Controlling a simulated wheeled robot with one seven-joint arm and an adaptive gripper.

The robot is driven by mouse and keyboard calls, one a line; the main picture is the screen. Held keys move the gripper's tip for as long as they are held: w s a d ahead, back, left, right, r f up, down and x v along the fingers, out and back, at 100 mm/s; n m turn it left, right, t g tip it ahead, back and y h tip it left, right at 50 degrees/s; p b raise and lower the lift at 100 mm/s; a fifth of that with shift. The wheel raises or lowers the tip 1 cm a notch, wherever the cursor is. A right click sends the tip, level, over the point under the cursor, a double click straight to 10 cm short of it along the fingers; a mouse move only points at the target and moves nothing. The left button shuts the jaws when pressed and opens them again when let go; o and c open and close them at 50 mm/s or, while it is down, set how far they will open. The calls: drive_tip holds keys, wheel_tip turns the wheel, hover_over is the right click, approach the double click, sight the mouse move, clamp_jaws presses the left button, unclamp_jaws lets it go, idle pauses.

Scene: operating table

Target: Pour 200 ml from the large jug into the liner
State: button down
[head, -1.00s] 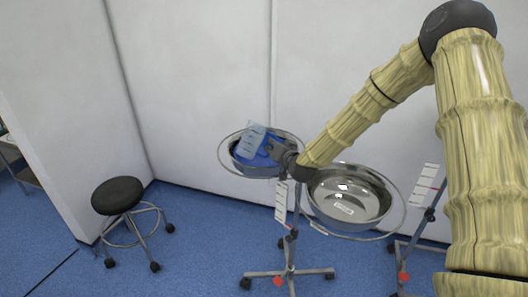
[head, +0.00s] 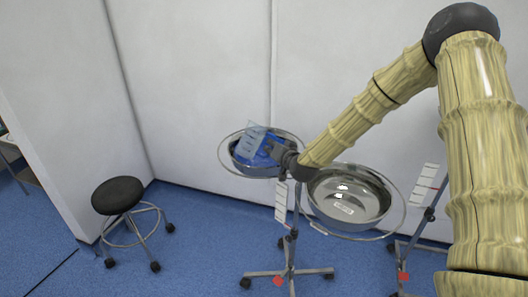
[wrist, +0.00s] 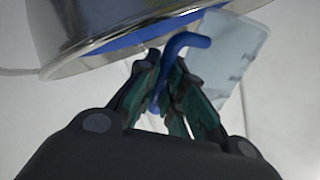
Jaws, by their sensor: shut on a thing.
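The large jug (head: 252,138) is clear and pale blue with marks on its wall. It is tilted over the left steel basin. My gripper (head: 275,148) is shut on its blue handle, which also shows between the fingers in the wrist view (wrist: 188,42). The jug's clear wall (wrist: 232,48) is at the right there. Blue material, apparently the liner (head: 262,161), lines the left basin under the jug; a blue strip shows inside the basin in the wrist view. The jug hides part of the liner. I cannot make out any liquid or a stream.
The left basin (head: 282,171) sits in a ring stand. White wall panels are close behind. A black stool (head: 118,194) stands at the left, with open blue floor between.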

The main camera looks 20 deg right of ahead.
drive_tip(key=shift+s+a+f+m+y, duration=0.1)
drive_tip(key=shift+a+f+m+y, duration=0.1)
drive_tip(key=shift+f+m+y, duration=0.15)
idle(2.1)
drive_tip(key=shift+s+a+r+m+g+y+p, duration=0.1)
drive_tip(key=shift+a+r+m+g+y+p, duration=0.1)
drive_tip(key=shift+r+m+g+y+p, duration=0.3)
idle(2.9)
drive_tip(key=shift+f+m, duration=0.3)
drive_tip(key=shift+m, duration=0.05)
idle(1.0)
drive_tip(key=shift+r, duration=0.15)
drive_tip(key=shift+f+n+t+h+b, duration=0.4)
drive_tip(key=shift+f+n+b, duration=0.2)
drive_tip(key=shift+n, duration=0.2)
drive_tip(key=shift+d+r+n, duration=0.15)
drive_tip(key=shift+r+n, duration=0.35)
drive_tip(key=shift+r, duration=0.1)
drive_tip(key=shift+w+t+h, duration=0.25)
drive_tip(key=shift+t, duration=0.05)
